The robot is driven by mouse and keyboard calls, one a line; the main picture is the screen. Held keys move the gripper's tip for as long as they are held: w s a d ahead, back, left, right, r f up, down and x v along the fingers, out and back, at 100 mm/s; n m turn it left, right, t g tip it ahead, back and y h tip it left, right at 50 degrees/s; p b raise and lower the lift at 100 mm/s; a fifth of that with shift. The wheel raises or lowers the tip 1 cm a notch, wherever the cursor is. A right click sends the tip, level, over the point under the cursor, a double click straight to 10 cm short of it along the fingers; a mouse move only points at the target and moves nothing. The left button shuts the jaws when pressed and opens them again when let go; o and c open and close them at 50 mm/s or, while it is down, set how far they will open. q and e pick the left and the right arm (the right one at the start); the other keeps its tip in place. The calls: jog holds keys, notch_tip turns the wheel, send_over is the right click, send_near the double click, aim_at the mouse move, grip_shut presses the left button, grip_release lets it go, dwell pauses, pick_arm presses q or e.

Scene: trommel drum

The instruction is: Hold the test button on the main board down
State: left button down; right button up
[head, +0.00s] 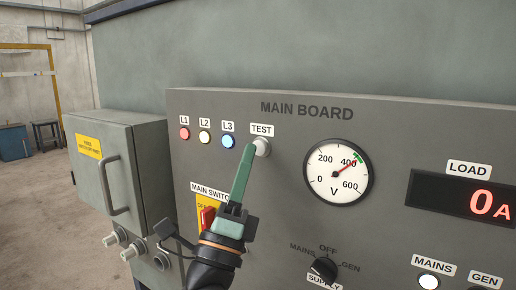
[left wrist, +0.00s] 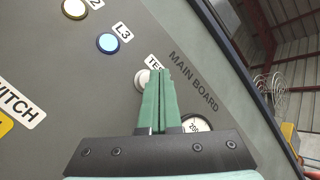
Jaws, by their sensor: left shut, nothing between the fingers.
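The grey main board (head: 300,220) fills the middle and right of the head view. Its test button (head: 262,147) is a pale round knob under the TEST label (head: 262,130). My left gripper (head: 252,148) is shut and empty, with its green fingertips at the button's left side in the head view. In the left wrist view the shut fingers (left wrist: 164,75) partly cover the TEST label and overlap the right edge of the button (left wrist: 142,80). I cannot tell whether they touch it or whether it is pressed in. My right gripper is not in view.
Red, white and blue lamps L1, L2 and L3 (head: 228,141) sit left of the button. A voltmeter (head: 338,172) is to its right, its needle near 400. The red main switch (head: 208,217) and supply knob (head: 324,268) are below. A grey cabinet (head: 145,165) stands left.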

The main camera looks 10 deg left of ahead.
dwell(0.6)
pick_arm(q)
jog(key=shift+w+d, duration=0.15)
jog(key=shift+w, duration=0.25)
jog(key=shift+w+d+b, duration=0.15)
jog(key=shift+w+b, duration=0.2)
jog(key=shift+w, duration=0.05)
dwell(0.5)
jog(key=shift+s, duration=0.1)
dwell(1.8)
jog(key=shift+s+a, duration=0.3)
jog(key=shift+s, duration=0.4)
jog(key=shift+p, duration=0.3)
jog(key=s, duration=0.1)
jog(key=s+a, duration=0.1)
jog(key=s, duration=0.1)
jog(key=s+p, duration=0.1)
jog(key=shift+s+a, duration=0.35)
